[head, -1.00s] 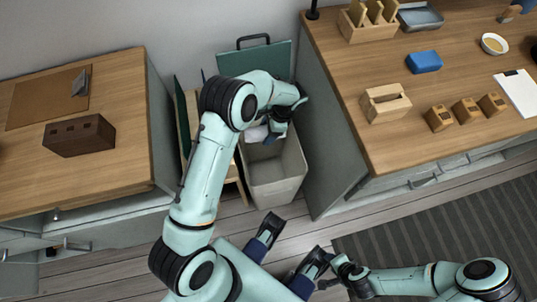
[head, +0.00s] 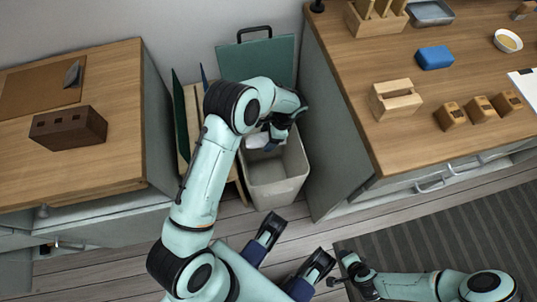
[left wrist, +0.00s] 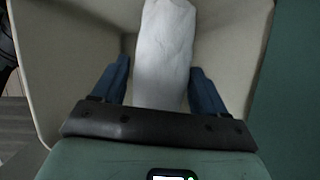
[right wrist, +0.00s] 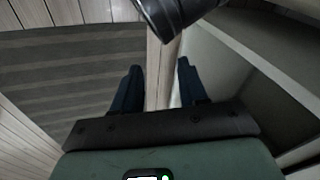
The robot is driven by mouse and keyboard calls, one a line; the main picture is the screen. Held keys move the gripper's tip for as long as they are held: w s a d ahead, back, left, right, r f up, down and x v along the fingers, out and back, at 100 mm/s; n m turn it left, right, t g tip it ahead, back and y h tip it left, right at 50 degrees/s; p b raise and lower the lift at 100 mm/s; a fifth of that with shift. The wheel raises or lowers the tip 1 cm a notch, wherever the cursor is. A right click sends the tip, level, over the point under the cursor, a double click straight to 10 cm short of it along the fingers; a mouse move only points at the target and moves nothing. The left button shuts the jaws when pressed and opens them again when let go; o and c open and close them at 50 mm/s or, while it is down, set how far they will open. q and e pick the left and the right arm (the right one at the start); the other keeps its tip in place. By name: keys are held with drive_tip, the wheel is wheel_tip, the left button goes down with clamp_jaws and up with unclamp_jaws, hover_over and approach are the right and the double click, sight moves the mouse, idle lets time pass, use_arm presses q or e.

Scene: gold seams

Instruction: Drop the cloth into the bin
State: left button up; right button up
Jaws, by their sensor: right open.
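The white cloth (head: 258,141) shows inside the mouth of the grey-beige bin (head: 277,188), partly hidden by my left gripper (head: 273,138). In the left wrist view the cloth (left wrist: 165,50) lies lengthwise between and beyond my left gripper's fingers (left wrist: 160,78). The fingers are wide apart, with narrow gaps beside the cloth. The bin's walls (left wrist: 235,40) surround it there. I cannot tell whether the cloth touches the bin's bottom. My right gripper (right wrist: 160,82) is open and empty, low over the floor, away from the bin.
The bin stands between a left wooden counter (head: 115,165) and a right counter (head: 345,100). A green panel with a handle (head: 258,62) stands behind it. A brown block (head: 68,128), wooden holder (head: 395,99) and blue block (head: 435,57) sit on the counters.

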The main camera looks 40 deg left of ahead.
use_arm(q)
drive_tip(key=o, duration=0.3)
drive_tip(key=p+v, duration=0.2)
drive_tip(key=v, duration=1)
use_arm(e)
drive_tip(key=shift+g+y, duration=0.4)
drive_tip(key=shift+g, duration=0.3)
drive_tip(key=s+r, duration=0.1)
drive_tip(key=s+a, duration=0.1)
drive_tip(key=s+a+r, duration=0.1)
drive_tip(key=shift+s+r, duration=0.3)
drive_tip(key=shift+s, duration=0.1)
